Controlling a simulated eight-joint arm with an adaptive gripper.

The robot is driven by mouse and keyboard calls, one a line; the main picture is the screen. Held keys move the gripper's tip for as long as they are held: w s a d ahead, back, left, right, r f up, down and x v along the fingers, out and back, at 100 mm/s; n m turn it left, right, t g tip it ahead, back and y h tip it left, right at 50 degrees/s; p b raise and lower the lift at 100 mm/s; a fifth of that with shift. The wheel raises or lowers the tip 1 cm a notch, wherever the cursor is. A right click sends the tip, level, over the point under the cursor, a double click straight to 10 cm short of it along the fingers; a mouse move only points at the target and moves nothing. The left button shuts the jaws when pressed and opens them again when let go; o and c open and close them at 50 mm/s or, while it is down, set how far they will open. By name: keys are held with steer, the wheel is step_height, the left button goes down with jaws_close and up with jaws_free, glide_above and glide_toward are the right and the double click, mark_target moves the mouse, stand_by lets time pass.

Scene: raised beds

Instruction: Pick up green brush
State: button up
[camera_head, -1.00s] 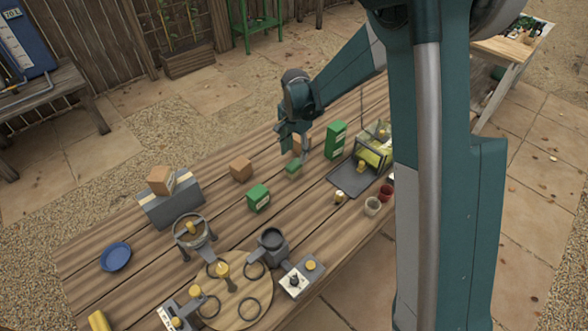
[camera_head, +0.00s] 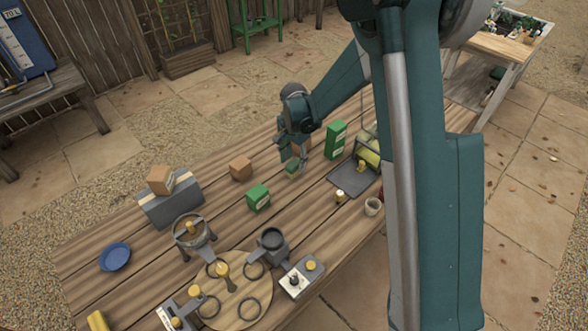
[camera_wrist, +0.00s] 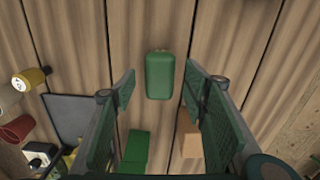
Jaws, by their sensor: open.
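The green brush (camera_head: 291,166) lies on the wooden table below my gripper and is partly hidden by it in the head view. In the wrist view the brush (camera_wrist: 160,76) shows as a rounded dark green block on the planks, its long side running up and down the picture. My gripper (camera_wrist: 159,86) is open and empty. Its two fingers stand on the left and right of the brush with clear gaps. The brush shows between and just past the fingertips. In the head view my gripper (camera_head: 296,154) is low over the table; its exact height is unclear.
A tall green box (camera_head: 336,139) and an orange-brown block (camera_wrist: 188,139) stand close by. A dark tray (camera_head: 350,180) lies to the right. A green box (camera_head: 258,198) and a brown block (camera_head: 240,168) stand left. Bare planks surround the brush.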

steer(key=shift+f, duration=0.95)
steer(key=shift+c, duration=0.6)
steer(key=c, duration=0.9)
